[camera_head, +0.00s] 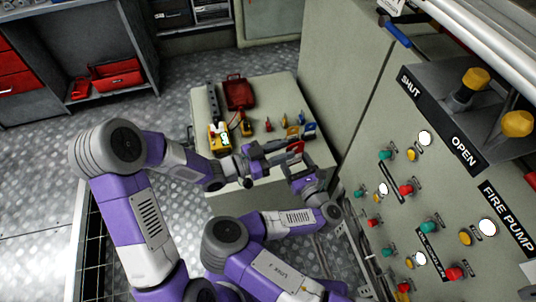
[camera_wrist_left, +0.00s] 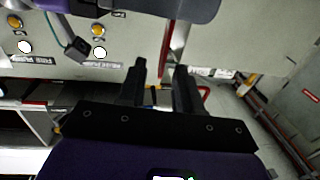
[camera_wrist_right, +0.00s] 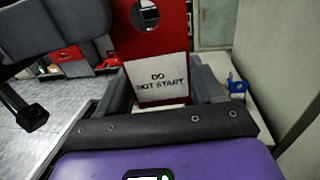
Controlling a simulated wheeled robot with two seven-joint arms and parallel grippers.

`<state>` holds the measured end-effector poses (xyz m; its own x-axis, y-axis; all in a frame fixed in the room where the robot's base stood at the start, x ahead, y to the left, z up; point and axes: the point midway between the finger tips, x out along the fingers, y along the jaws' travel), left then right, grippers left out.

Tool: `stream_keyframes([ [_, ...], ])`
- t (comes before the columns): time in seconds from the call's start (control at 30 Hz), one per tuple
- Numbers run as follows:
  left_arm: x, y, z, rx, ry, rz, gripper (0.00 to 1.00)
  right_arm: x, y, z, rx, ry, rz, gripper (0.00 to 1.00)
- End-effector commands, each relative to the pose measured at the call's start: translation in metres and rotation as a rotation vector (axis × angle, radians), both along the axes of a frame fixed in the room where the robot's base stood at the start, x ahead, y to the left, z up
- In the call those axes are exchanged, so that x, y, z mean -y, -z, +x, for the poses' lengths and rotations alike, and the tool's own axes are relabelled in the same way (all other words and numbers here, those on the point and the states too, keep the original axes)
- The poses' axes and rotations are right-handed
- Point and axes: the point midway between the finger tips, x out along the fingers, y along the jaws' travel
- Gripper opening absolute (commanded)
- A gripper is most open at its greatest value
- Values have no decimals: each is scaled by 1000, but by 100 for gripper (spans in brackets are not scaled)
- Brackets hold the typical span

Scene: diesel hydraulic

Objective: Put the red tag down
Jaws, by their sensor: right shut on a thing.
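The red tag (camera_wrist_right: 160,55) fills the middle of the right wrist view. It has a hole near its top and a white label reading DO NOT START. My right gripper (camera_head: 296,160) is shut on it, and the tag also shows in the head view (camera_head: 297,147) above the right side of the worktop. My left gripper (camera_head: 277,153) is close beside it on the left. In the left wrist view its two fingers (camera_wrist_left: 160,75) are apart with no object gripped between them.
The pale worktop (camera_head: 205,105) holds an open red box (camera_head: 238,92), a yellow device (camera_head: 220,138), several small coloured items and a blue item (camera_head: 310,127). The control panel (camera_head: 445,205) with knobs stands close on the right. A tall cabinet (camera_head: 335,70) is behind.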

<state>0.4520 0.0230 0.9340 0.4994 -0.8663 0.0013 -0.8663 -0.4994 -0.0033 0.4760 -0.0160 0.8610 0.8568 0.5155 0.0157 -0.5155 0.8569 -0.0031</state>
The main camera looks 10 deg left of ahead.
Motion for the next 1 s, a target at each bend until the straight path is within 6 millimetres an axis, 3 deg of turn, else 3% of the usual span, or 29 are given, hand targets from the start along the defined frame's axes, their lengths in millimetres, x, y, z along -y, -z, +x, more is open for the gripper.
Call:
stream_keyframes([
  [0.1, 22, 0, 11, -1, 5, 0, 34, 0, 0, 0, 0, 0, 0, 39],
  [0.3, 46, 0, 26, -1, 2, 1, 34, 0, 0, 0, 0, 0, 0, 39],
  [0.77, 57, 0, 33, -1, -1, 0, 34, 0, 0, 0, 0, 0, 0, 39],
  [1.0, 57, 0, 33, -1, 0, 0, 0, 0, 0, 0, 0, 0, 0, 39],
])
